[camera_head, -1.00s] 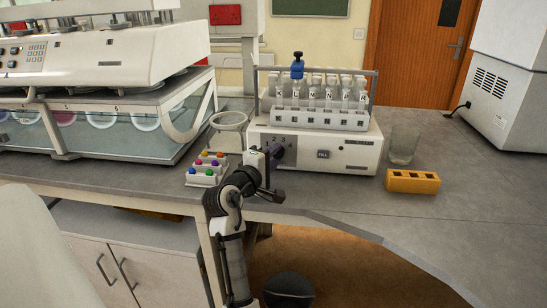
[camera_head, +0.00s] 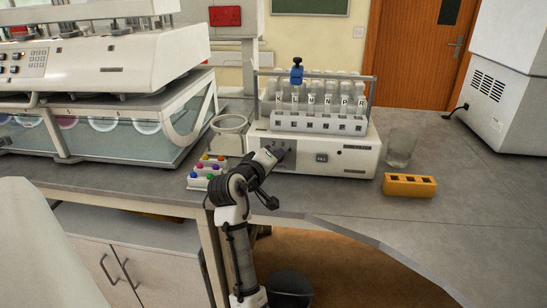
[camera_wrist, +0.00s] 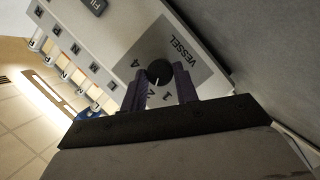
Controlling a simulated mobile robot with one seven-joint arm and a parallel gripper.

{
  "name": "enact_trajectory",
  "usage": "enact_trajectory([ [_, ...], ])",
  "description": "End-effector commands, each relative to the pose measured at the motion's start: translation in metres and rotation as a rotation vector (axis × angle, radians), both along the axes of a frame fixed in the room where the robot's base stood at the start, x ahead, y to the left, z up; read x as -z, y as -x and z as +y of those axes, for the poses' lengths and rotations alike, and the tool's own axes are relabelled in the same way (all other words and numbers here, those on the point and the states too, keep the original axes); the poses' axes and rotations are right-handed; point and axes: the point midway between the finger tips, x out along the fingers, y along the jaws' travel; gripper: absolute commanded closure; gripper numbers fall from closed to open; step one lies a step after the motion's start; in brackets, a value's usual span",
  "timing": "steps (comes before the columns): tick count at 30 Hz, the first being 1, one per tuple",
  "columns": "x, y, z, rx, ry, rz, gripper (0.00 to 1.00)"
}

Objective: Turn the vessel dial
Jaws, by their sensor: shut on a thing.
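The vessel dial (camera_wrist: 159,72) is a round black knob with a white pointer line, on a grey panel marked "VESSEL" with numbers around it, in the wrist view. My gripper (camera_wrist: 160,88) has its two dark fingers on either side of the dial, shut on it. In the head view my gripper (camera_head: 272,157) is at the left front of the white machine (camera_head: 350,155). My gripper and arm hide most of the dial there. The pointer line runs toward the lower side of the knob in the wrist view, near the numbers by my fingers.
A rack of lettered bottles (camera_head: 320,121) stands on the machine. A glass beaker (camera_head: 401,148) and a yellow block (camera_head: 409,186) are at its right. A white tray of coloured balls (camera_head: 207,172) and a round clear vessel (camera_head: 229,134) are at its left.

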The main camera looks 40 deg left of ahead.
Motion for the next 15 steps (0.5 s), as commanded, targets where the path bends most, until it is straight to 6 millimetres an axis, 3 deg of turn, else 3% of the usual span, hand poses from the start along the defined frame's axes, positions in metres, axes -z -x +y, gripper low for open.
enact_trajectory([
  [15,-0.0002,0.0,-0.0002,-0.001,-0.124,0.078,0.93],
])
